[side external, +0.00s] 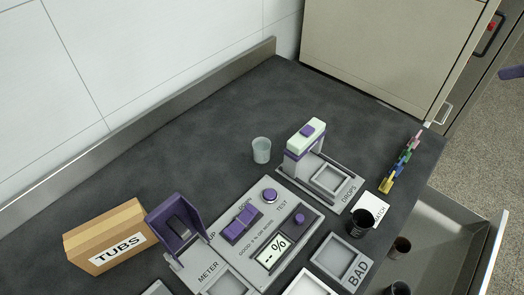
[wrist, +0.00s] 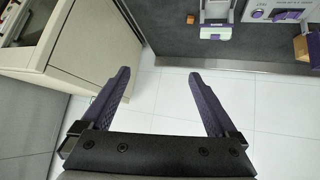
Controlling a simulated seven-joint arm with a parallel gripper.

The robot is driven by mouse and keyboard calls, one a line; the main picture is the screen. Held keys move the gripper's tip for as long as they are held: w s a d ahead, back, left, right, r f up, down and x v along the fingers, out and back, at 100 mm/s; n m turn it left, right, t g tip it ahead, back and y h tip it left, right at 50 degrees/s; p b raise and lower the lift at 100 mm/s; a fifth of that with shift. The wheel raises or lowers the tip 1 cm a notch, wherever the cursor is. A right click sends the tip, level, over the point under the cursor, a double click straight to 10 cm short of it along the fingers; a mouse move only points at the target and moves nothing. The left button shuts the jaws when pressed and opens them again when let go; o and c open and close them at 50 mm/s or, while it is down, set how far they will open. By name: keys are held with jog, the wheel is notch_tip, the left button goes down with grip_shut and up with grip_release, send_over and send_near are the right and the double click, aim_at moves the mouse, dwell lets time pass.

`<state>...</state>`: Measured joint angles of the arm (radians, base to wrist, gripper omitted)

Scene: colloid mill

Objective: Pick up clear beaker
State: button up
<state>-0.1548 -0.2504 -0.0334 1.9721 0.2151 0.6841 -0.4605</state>
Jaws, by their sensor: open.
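The clear beaker (side external: 261,151) stands upright on the dark counter in the side external view, left of the drops stand and behind the meter panel. It looks empty. I cannot make it out in the wrist view. My gripper (wrist: 158,74) shows in the wrist view with its two purple fingers wide apart and nothing between them. It points over the white tiled floor or wall, away from the beaker. In the side external view only a purple tip, likely one of my fingers, shows at the right edge, far from the beaker.
The drops stand (side external: 305,137) rises right of the beaker. The meter panel (side external: 283,217) lies in front, with a raised purple flap (side external: 178,222). A TUBS box (side external: 118,236) stands left and a dark cup (side external: 361,223) right. Counter behind the beaker is clear.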

jog(key=w+a+f+n+y, duration=0.1)
jog(key=w+a+f+n, duration=0.1)
jog(key=w+a, duration=0.75)
jog(key=n+g+y, duration=0.1)
jog(key=n+g, duration=0.2)
jog(key=g, duration=0.2)
send_over(261, 144)
jog(key=s+d, duration=0.3)
jog(key=s, duration=0.1)
notch_tip(261, 144, down, 30)
jog(key=shift+a+x, duration=0.15)
jog(key=shift+x, duration=1.3)
jog(key=shift+a+x, duration=0.15)
jog(key=shift+x, duration=1.35)
jog(key=shift+w+r, duration=0.15)
jog(key=shift+r, duration=0.05)
jog(key=c, duration=1.5)
